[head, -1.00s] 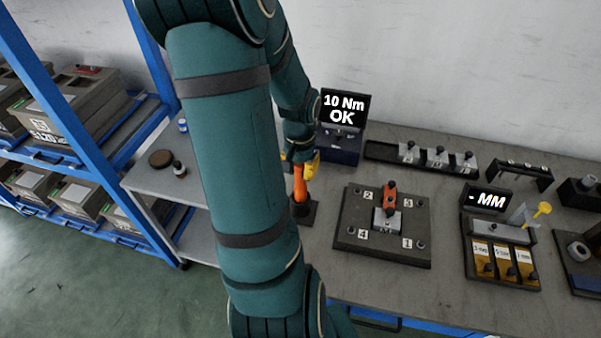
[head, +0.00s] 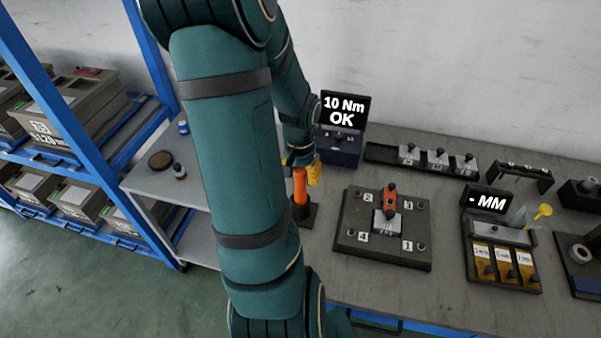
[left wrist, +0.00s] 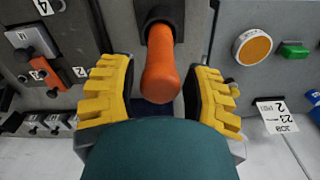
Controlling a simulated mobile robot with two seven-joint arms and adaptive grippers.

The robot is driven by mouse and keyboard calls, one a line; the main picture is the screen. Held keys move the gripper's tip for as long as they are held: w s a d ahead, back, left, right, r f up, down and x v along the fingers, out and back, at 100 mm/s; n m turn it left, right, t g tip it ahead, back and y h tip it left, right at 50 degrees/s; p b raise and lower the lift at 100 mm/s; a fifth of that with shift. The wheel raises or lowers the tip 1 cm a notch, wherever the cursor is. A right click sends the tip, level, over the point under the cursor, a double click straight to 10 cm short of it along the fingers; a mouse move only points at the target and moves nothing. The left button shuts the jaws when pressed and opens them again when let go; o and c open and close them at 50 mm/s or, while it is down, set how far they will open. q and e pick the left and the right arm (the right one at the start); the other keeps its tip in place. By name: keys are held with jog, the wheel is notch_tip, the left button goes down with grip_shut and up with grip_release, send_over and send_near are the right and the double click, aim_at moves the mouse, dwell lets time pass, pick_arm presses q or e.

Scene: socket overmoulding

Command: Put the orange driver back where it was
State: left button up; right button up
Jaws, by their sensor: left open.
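The orange driver (head: 300,186) stands upright in a dark square holder (head: 307,214) on the bench, left of the numbered fixture plate. My left gripper (head: 303,166) is at the top of the driver, with its yellow fingers apart. In the left wrist view, the driver (left wrist: 160,75) lies between the two open fingers (left wrist: 158,92), with a visible gap on each side. The holder (left wrist: 160,12) shows at its far end. My left arm covers part of the bench in the head view. My right gripper is not in view.
A screen reading "10 Nm OK" (head: 343,112) stands behind the holder. The fixture plate (head: 350,243), holding an orange-and-grey part (head: 390,205), is to the right. Further right are a gauge station (head: 488,201) and a block rack (head: 380,155). A blue shelf (head: 50,75) with boxes is at left.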

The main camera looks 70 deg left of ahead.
pick_arm(q)
notch_tip(320, 180, up, 12)
jog(key=p, duration=0.2)
jog(key=shift+f, duration=0.15)
jog(key=shift+s, duration=0.1)
dwell(0.4)
